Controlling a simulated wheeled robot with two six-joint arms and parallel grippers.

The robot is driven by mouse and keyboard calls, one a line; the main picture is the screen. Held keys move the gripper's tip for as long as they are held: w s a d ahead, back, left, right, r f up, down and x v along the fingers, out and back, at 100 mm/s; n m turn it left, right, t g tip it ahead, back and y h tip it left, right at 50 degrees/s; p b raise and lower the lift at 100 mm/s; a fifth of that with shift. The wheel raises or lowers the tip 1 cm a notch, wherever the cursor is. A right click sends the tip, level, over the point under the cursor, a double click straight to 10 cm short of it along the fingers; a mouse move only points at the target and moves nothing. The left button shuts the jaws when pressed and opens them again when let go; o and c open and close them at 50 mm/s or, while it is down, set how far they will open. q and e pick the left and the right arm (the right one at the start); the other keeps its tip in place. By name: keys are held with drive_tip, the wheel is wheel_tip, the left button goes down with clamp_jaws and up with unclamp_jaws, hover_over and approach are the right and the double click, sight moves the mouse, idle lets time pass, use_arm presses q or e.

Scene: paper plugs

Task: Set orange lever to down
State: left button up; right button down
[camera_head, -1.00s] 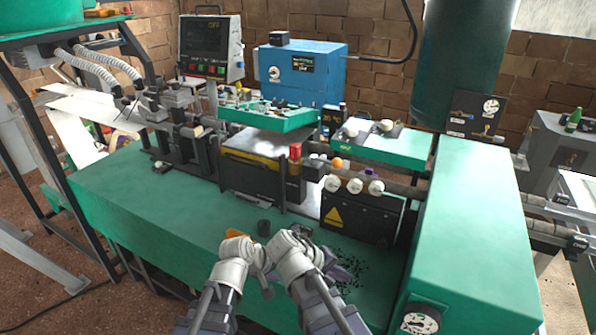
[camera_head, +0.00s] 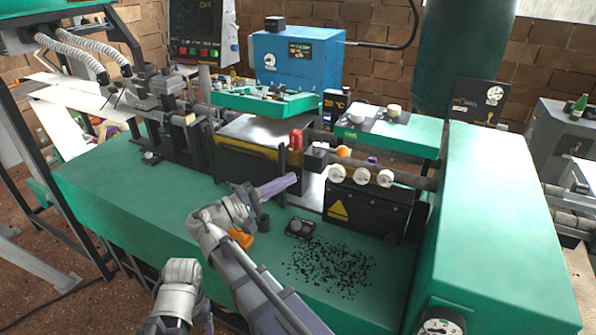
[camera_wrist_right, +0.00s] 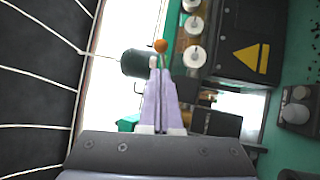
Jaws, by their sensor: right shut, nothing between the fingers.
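The orange ball knob of the lever (camera_head: 343,151) shows in the head view, behind the row of white knobs. In the right wrist view the orange knob (camera_wrist_right: 161,45) is just past the fingertips in the picture; I cannot tell whether they touch. In the head view the fingers stop short of it, to its lower left. My right gripper (camera_head: 290,181) has its pale purple fingers shut and empty, pointing at the machine; it also shows in the right wrist view (camera_wrist_right: 160,75). The lever's shaft is mostly hidden. Of my left arm only a wrist part shows; its fingers are out of sight.
White knobs (camera_head: 362,176) sit on a black box with a yellow warning triangle (camera_head: 338,211). A red-topped post (camera_head: 296,140) stands left of the orange knob. Black granules (camera_head: 330,268) and an orange piece (camera_head: 240,238) lie on the green machine bed (camera_head: 120,190).

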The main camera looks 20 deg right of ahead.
sight(341, 156)
drive_tip(key=p+x, duration=0.2)
drive_tip(key=x, duration=1)
drive_tip(key=shift+d, duration=0.4)
drive_tip(key=shift+r, duration=0.1)
drive_tip(key=shift+s+d+n+t, duration=0.25)
drive_tip(key=shift+d+n+t, duration=0.35)
drive_tip(key=shift+t, duration=0.5)
drive_tip(key=d, duration=0.2)
drive_tip(key=shift+w+d+t, duration=0.3)
drive_tip(key=shift+w+d, duration=0.05)
drive_tip(key=shift+d, duration=0.05)
